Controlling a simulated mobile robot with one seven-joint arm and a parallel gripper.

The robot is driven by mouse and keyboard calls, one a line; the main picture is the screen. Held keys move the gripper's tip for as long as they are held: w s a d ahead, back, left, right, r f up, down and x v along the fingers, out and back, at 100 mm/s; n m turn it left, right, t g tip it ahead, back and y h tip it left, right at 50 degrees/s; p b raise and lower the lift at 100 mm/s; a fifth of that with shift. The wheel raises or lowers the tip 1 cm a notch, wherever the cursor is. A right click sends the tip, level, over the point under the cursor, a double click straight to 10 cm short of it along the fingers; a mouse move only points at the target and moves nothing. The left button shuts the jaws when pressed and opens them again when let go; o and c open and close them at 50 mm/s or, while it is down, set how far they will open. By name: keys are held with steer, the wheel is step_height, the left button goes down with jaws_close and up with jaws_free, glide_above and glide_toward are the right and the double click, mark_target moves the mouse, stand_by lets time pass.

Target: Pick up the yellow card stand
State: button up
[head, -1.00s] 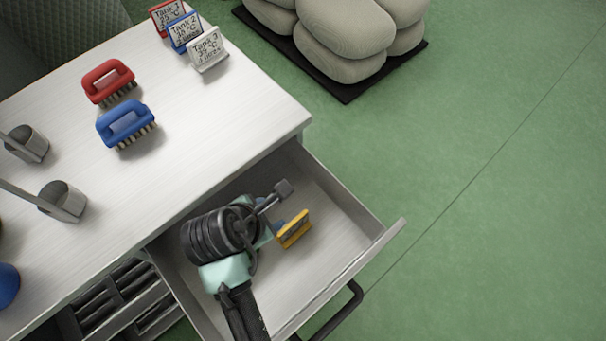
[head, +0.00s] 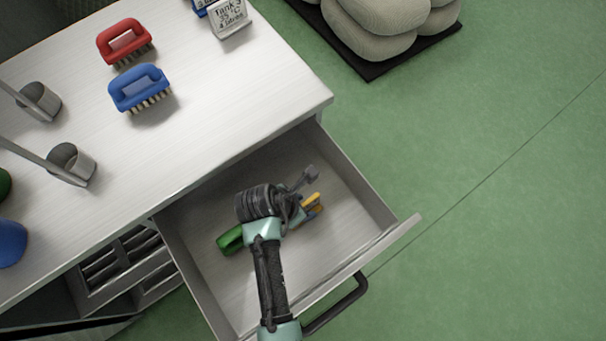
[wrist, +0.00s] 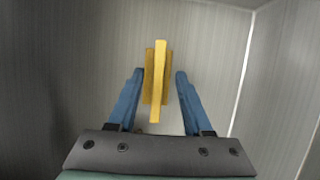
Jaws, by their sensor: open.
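The yellow card stand (head: 312,200) is inside the open drawer, partly hidden by my gripper in the head view. In the wrist view the yellow card stand (wrist: 160,75) is seen from above as a narrow ridge with a wider part behind it. My gripper (wrist: 155,88) is open, with one blue finger on each side of the stand. Gaps show between the stand and both fingers. In the head view my gripper (head: 304,214) reaches down into the drawer; its fingertips are mostly hidden.
The open drawer (head: 345,185) has raised walls around my gripper. A green object (head: 230,240) lies in it, partly behind my arm. On the white worktop (head: 215,110) stand a red brush (head: 124,42), a blue brush (head: 140,88), metal scoops (head: 72,163) and a white card stand (head: 229,18).

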mark_target(307, 206)
steer(key=x, duration=0.3)
steer(key=shift+w+f, duration=0.1)
steer(key=shift+w, duration=0.05)
steer(key=shift+f, duration=0.25)
stand_by(0.5)
jaws_close()
